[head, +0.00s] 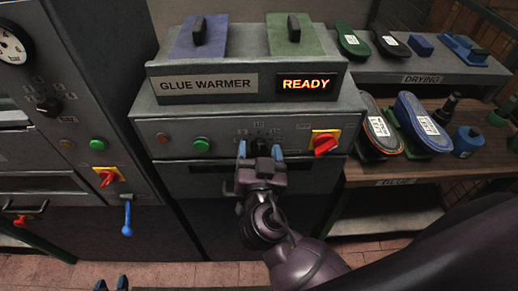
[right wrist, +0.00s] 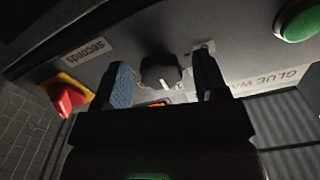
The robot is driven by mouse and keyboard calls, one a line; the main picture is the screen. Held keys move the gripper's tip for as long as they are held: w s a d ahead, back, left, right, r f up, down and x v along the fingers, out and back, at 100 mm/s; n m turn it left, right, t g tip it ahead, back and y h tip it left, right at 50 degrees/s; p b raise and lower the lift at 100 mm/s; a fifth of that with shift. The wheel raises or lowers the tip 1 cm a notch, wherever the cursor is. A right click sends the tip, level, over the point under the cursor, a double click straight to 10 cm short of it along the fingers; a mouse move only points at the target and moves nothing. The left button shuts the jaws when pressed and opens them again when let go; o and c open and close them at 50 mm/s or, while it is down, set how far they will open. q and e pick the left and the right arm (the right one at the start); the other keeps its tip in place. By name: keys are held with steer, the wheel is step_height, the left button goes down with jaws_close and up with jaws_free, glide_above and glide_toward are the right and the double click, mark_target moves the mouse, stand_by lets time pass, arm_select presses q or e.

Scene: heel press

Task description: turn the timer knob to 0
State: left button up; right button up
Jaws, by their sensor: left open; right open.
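The timer knob (right wrist: 160,70) is black and sits on the grey front panel of the glue warmer (head: 160,128), with a "seconds" label (right wrist: 88,50) near it in the right wrist view. My right gripper (head: 261,150) is open in front of the panel at the knob. In the right wrist view its two blue fingers (right wrist: 165,82) stand apart on either side of the knob, with gaps visible. In the head view the gripper partly hides the knob and its dial. I cannot read the knob's setting. My left gripper (head: 111,284) is open at the bottom left edge, away from the panel.
A red switch on a yellow plate (head: 325,142) is right of the knob, a green button (head: 201,145) left. A lit READY sign (head: 310,82) is above. Another machine with a black knob (head: 48,106) stands left. Shelves with shoe parts (head: 420,122) are right.

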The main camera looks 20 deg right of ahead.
steer(key=c, duration=0.9)
steer(key=n, duration=0.3)
steer(key=shift+n, duration=0.4)
steer(key=n, duration=0.3)
steer(key=shift+d+r+n, duration=0.1)
steer(key=shift+n, duration=0.2)
steer(key=n+p, duration=0.1)
steer(key=n, duration=0.4)
steer(key=shift+r+p, duration=0.15)
steer(key=shift+p, duration=0.2)
steer(key=shift+n+p, duration=0.5)
steer(key=shift+n, duration=1.4)
